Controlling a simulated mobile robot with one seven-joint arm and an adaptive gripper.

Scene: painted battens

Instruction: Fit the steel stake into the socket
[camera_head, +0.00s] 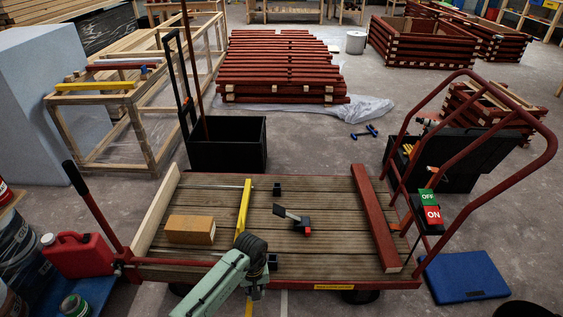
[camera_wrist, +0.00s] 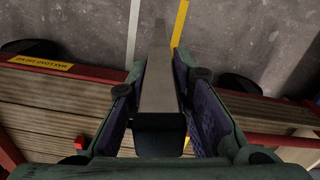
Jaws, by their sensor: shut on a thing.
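My gripper (camera_head: 254,252) is over the near part of the cart's plank deck in the head view. In the wrist view my gripper (camera_wrist: 159,78) is shut on a long, straight grey bar with a dark square near end, the steel stake (camera_wrist: 160,92). The stake lies between the two purple-padded fingers and runs away from the camera past the cart's red edge. In the head view my arm hides it. A small black block (camera_head: 277,189) at the deck's far side may be the socket; I cannot tell for sure. The stake is apart from it.
On the deck (camera_head: 335,250) lie a wooden block (camera_head: 190,229), a yellow bar (camera_head: 244,205), a thin silvery rod (camera_head: 212,186) and a black tool with a grey plate (camera_head: 291,215). A red batten (camera_head: 377,220) borders the right. Deck space right of the tool is clear.

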